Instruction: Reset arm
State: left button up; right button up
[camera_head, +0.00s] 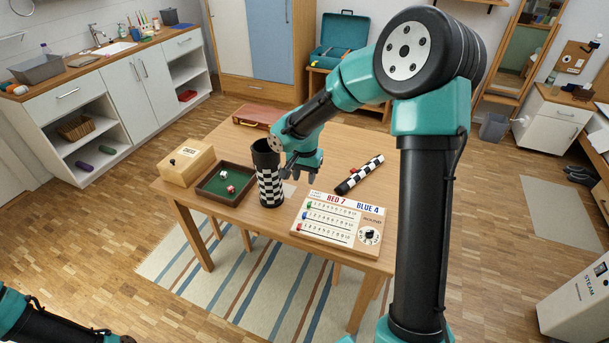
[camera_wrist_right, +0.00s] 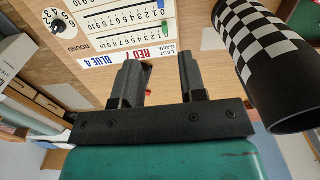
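My right gripper (camera_head: 300,168) hangs above the wooden table, just right of the upright black-and-white checkered cup (camera_head: 268,180). In the right wrist view its two dark fingers (camera_wrist_right: 161,80) stand apart with nothing held between them. The checkered cup (camera_wrist_right: 262,55) shows at the upper right there, beside the fingers and apart from them. My right arm (camera_head: 425,200) rises at the right of the head view and bends over the table. Part of my left arm (camera_head: 50,322) shows at the lower left corner; its gripper is outside the view.
A scoreboard (camera_head: 340,222) lies at the table's front right, with a checkered tube (camera_head: 360,174) behind it. A green-lined tray (camera_head: 212,193) with dice and a wooden box (camera_head: 190,160) sit left of the cup. A red-brown case (camera_head: 257,115) lies at the back.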

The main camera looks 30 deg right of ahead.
jog(key=n+y, duration=0.3)
jog(key=n, duration=0.2)
send_over(291, 232)
jog(key=s+a, duration=0.2)
jog(key=s, duration=0.1)
notch_tip(291, 232, down, 16)
jog(key=s+a+f+n, duration=0.3)
jog(key=s+a+f, duration=0.2)
jog(key=s+f, duration=0.6)
jog(key=shift+s+a+n+t+y, duration=0.15)
jog(key=shift+s+n+t+y, duration=0.25)
jog(key=shift+s, duration=0.45)
jog(key=shift+f, duration=0.1)
